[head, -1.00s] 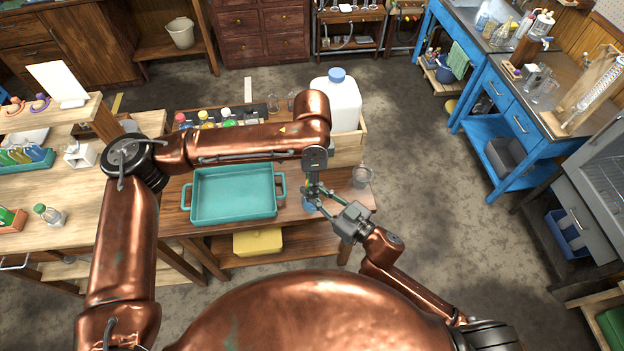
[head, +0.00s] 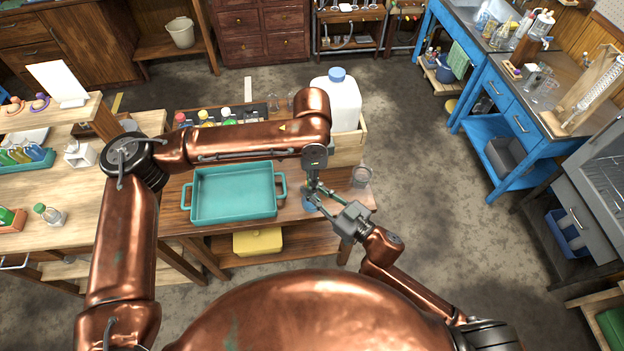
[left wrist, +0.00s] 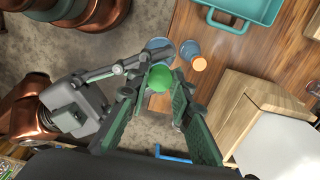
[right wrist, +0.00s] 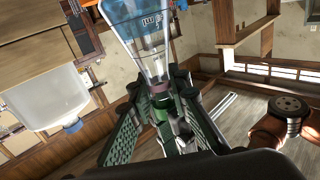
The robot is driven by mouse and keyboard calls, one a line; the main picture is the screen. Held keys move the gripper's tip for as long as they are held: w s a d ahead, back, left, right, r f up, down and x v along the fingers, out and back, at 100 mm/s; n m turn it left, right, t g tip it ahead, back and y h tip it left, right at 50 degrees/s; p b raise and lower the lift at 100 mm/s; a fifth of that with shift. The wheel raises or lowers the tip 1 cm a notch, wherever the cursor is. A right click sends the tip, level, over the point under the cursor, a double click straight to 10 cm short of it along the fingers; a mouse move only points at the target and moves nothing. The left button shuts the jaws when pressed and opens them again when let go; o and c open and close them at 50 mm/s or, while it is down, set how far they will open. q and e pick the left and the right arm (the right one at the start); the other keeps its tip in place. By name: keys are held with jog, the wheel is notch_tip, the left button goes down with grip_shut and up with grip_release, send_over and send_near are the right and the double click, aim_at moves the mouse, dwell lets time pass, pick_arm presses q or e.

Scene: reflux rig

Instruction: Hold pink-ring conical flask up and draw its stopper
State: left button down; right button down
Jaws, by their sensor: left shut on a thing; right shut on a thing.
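The conical flask with blue liquid (right wrist: 147,35) shows large in the right wrist view, with a dark pinkish ring at its neck (right wrist: 158,87). My right gripper (right wrist: 159,105) is shut at the flask's neck. The round green stopper (left wrist: 159,78) shows in the left wrist view between the fingers of my left gripper (left wrist: 160,90), which is shut on it. In the head view the two grippers meet above the table's right part, hiding most of the flask. I cannot tell whether the stopper is still seated, or how high the flask is.
A flask with an orange stopper (left wrist: 198,62) stands close by on the table. A teal tray (head: 187,205) lies to the left. A glass beaker (head: 361,177) stands right of the grippers. A wooden box (head: 347,152) with a white jug (head: 340,105) stands behind.

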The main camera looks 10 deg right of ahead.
pick_arm(q)
jog(key=shift+r, duration=1.8)
jog(key=shift+r+p, duration=0.1)
jog(key=shift+p, duration=0.75)
pick_arm(e)
jog(key=shift+r, duration=1)
jog(key=shift+f, duration=0.1)
